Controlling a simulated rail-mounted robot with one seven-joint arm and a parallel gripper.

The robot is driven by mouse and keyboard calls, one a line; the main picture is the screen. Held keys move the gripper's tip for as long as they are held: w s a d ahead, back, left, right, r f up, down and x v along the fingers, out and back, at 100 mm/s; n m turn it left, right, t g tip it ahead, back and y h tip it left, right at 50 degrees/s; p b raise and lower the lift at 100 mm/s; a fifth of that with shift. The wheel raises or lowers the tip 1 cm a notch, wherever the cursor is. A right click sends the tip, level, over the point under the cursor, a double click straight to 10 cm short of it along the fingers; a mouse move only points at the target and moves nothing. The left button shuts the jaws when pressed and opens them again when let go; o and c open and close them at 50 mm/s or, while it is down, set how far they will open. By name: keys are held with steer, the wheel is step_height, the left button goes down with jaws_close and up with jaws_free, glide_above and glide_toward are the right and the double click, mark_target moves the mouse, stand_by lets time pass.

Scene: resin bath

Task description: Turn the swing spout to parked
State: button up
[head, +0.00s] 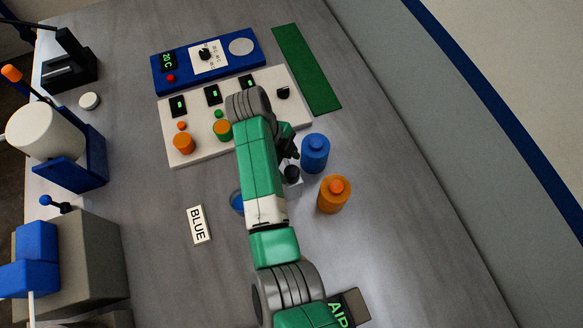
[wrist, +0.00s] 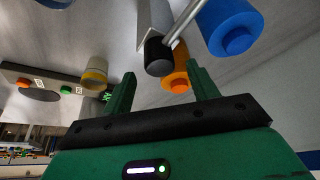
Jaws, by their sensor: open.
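A black cylindrical knob (wrist: 158,57) with a thin metal rod (wrist: 183,22) beside it shows in the wrist view. It looks like part of the swing spout, but I cannot tell for sure. In the head view the black knob (head: 291,173) sits just right of my arm, left of the orange bottle. My gripper (wrist: 161,90) is open. The knob lies ahead of the gap between its fingers, and nothing is held. In the head view my gripper (head: 289,148) is a dark shape partly hidden by my arm. Whether it touches the knob is unclear.
A blue bottle (head: 315,153) and an orange bottle (head: 334,193) stand close on the right. A white control panel (head: 205,151) with knobs lies behind. A BLUE label (head: 198,225) and a partly hidden blue dish (head: 236,201) are left of my arm. The bench at right is clear.

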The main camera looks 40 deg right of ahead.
steer(key=v, duration=0.4)
stand_by(0.4)
